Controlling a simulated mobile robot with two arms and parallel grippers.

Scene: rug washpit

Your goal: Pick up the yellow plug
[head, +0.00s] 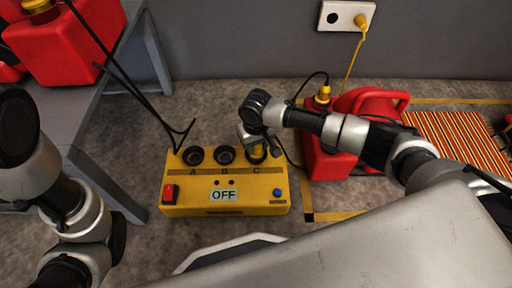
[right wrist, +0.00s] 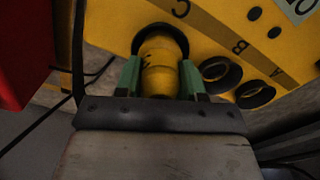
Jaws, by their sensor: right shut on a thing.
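The yellow plug (right wrist: 160,68) is between the green fingertips of my right gripper (right wrist: 160,80) in the right wrist view. Its far end is at the dark ring of socket C (right wrist: 160,32) on the yellow control box (head: 225,190); I cannot tell how deep it sits. In the head view my right gripper (head: 257,146) points down over socket C and mostly hides the plug. The box display reads OFF. Sockets A (head: 193,155) and B (head: 224,155) look empty. My left arm shows at the left, but its gripper is not in view.
A red machine (head: 330,160) with a yellow fitting (head: 323,95) stands right of the box. A wall outlet (head: 345,16) holds another yellow plug (head: 362,21). A grey bench (head: 100,110) with red containers is at left. A striped rug (head: 455,140) lies at right. Black cables hang near the box.

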